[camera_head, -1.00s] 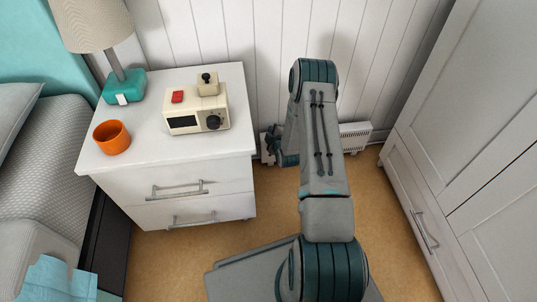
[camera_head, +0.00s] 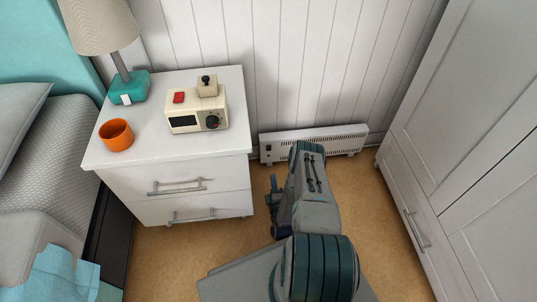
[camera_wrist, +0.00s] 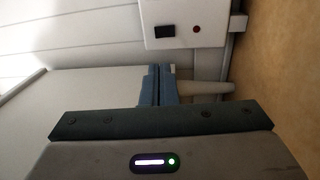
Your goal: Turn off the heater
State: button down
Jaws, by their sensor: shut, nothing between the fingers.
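The heater (camera_head: 335,141) is a long, low white panel with slots, standing against the wall behind my arm. In the wrist view, its end panel (camera_wrist: 181,10) shows at the top, with a black rectangular switch (camera_wrist: 165,31) and a small dark red round spot (camera_wrist: 196,29). I cannot tell which way the switch is set or whether the red spot is lit. My gripper (camera_wrist: 158,72) is shut and empty, below the switch in the picture and apart from it. In the head view, my gripper (camera_head: 274,184) is in front of the heater's left end.
A white nightstand (camera_head: 198,156) stands left of my gripper; its side is close in the wrist view. It holds a lamp (camera_head: 125,85), an orange cup (camera_head: 116,134) and a cream appliance (camera_head: 196,112). A white wardrobe (camera_head: 470,130) stands at the right. Floor is clear between them.

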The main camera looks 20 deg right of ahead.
jog(key=shift+s+f, duration=0.1)
jog(key=shift+s, duration=0.3)
jog(key=b, duration=0.7)
send_near(268, 148)
jog(key=x, duration=0.6)
jog(key=shift+w+d, duration=0.1)
jog(key=shift+w, duration=0.2)
jog(key=shift+r, duration=0.2)
